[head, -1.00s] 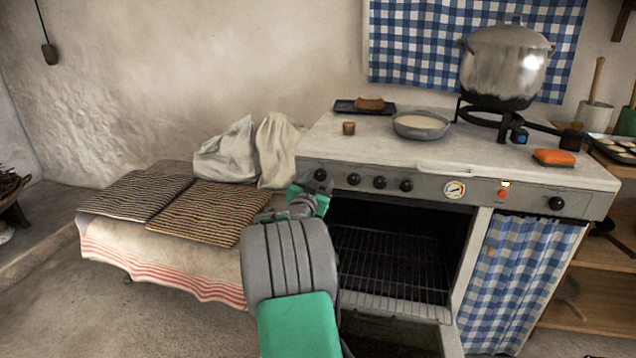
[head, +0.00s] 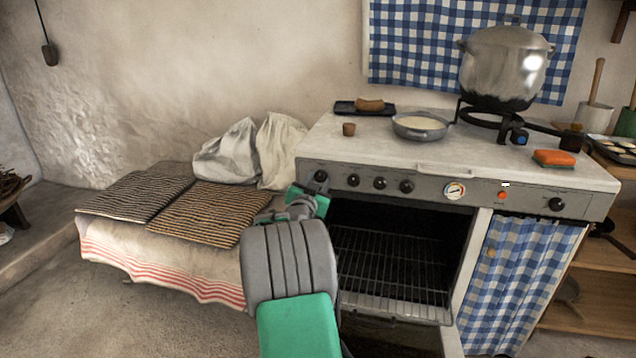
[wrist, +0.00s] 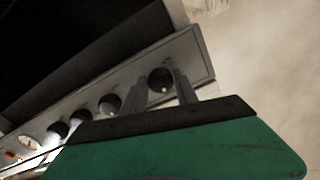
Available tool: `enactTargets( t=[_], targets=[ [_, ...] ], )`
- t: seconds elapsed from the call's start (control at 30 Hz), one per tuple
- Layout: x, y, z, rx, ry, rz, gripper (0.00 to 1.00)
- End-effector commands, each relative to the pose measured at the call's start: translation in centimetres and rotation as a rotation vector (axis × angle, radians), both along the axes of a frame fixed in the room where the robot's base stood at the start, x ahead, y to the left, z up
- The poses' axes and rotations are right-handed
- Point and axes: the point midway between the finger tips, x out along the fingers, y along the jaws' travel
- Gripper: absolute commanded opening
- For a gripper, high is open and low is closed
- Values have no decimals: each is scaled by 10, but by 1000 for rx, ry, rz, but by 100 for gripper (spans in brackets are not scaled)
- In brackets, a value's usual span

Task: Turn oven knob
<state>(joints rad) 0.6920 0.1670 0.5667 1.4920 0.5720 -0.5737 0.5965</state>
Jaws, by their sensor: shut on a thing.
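The oven's front panel (head: 430,186) carries a row of black round knobs. The leftmost knob (head: 320,176) is at the panel's left end. My gripper (head: 322,183) is at this knob. In the wrist view, my gripper's two grey fingers (wrist: 160,88) stand on either side of the leftmost knob (wrist: 161,78), shut on it. A pale mark shows on the knob's face. The other knobs (wrist: 110,104) run off to the lower left there and are untouched. Much of the gripper's front is small or hidden in the head view.
The oven cavity with its wire rack (head: 390,262) is open below the panel. A pan (head: 420,125), a big pot (head: 505,65) and an orange sponge (head: 553,157) are on the stove top. A bench with striped mats (head: 212,210) and white sacks (head: 228,155) stands left.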

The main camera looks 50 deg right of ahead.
Motion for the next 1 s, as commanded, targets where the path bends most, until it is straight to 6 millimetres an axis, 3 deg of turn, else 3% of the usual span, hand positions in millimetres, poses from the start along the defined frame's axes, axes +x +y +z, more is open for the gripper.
enactTargets(
  t=[0.37, 1.0],
  targets=[
    [0, 0, -1, -41, 99, 0, 0],
    [-3, -1, 1, -264, 618, 0, 0]
  ],
)
